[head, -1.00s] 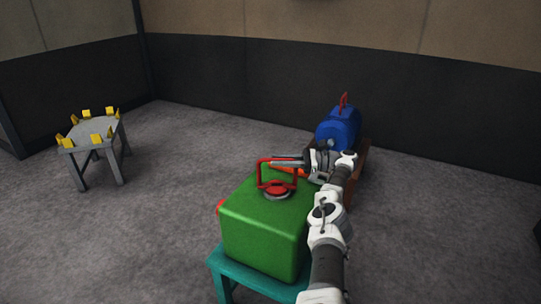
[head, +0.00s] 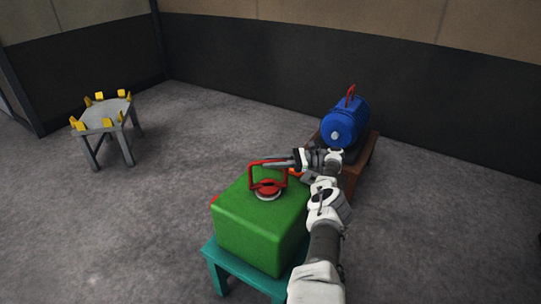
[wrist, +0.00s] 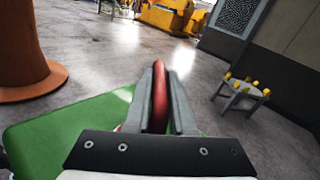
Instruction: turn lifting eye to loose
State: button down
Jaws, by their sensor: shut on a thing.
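The red lifting eye (head: 254,177) stands upright on top of the green block casting (head: 257,222). Its round red base sits in a pale ring on the block's top face. My gripper (head: 270,165) reaches in from the right, and its fingers are shut on the upper part of the eye. In the wrist view the red bar (wrist: 159,98) lies between the two grey fingers. Any marking for loose or tight is too small to tell.
The green block rests on a teal stand (head: 240,269). A blue cylindrical casting (head: 345,124) with a red eye lies on a brown stand (head: 362,156) behind. A grey table (head: 110,119) with yellow blocks stands at the left. An orange-brown column (wrist: 22,55) shows in the wrist view.

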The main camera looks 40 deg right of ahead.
jog(key=shift+s+d+f+p, duration=0.2)
jog(key=shift+f+p, duration=0.15)
dwell(0.4)
jog(key=c, duration=0.8)
grip_release()
jog(key=shift+d, duration=0.1)
jog(key=shift+c, duration=0.2)
jog(key=shift+o, duration=0.2)
jog(key=shift+w+r, duration=0.1)
jog(key=shift+r, duration=0.05)
